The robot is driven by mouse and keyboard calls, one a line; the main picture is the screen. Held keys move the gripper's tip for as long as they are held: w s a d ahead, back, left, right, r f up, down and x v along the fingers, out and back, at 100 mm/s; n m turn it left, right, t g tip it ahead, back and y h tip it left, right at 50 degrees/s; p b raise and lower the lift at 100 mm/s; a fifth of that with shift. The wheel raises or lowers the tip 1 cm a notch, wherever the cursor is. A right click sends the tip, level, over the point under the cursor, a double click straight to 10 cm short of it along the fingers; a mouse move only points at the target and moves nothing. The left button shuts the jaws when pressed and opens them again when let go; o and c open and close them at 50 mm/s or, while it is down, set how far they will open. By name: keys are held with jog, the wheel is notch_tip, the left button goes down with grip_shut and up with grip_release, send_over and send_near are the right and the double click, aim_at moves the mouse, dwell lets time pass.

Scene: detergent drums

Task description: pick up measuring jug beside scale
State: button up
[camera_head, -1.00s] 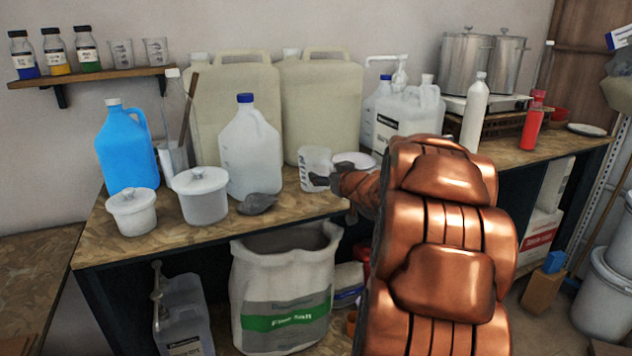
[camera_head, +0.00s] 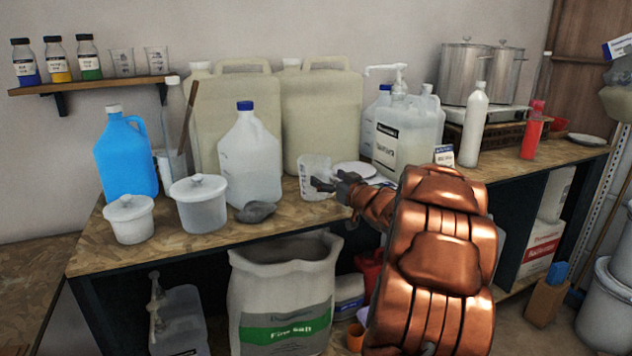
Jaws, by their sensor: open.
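The measuring jug (camera_head: 314,172) is a clear, upright vessel with markings, standing on the wooden workbench (camera_head: 225,238) right of the blue-capped bottle. The scale seems to be the pale round-topped item (camera_head: 353,170) just right of the jug, partly hidden by my arm. My gripper (camera_head: 325,184) is open, its dark fingers at the jug's lower right front. Whether the fingers touch the jug or only overlap it in the picture I cannot tell. My copper-coloured arm hides part of the bench front.
A blue-capped jug (camera_head: 250,160) and a dark scoop (camera_head: 256,212) stand left of the measuring jug. Large beige canisters (camera_head: 322,110) stand behind it. White pump containers (camera_head: 405,130) are to the right. An open salt bag (camera_head: 283,290) sits below the bench edge.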

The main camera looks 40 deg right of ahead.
jog(key=shift+w+d+f, duration=0.1)
jog(key=shift+w+d, duration=0.1)
jog(key=shift+w, duration=0.95)
jog(key=shift+c, duration=0.3)
grip_shut()
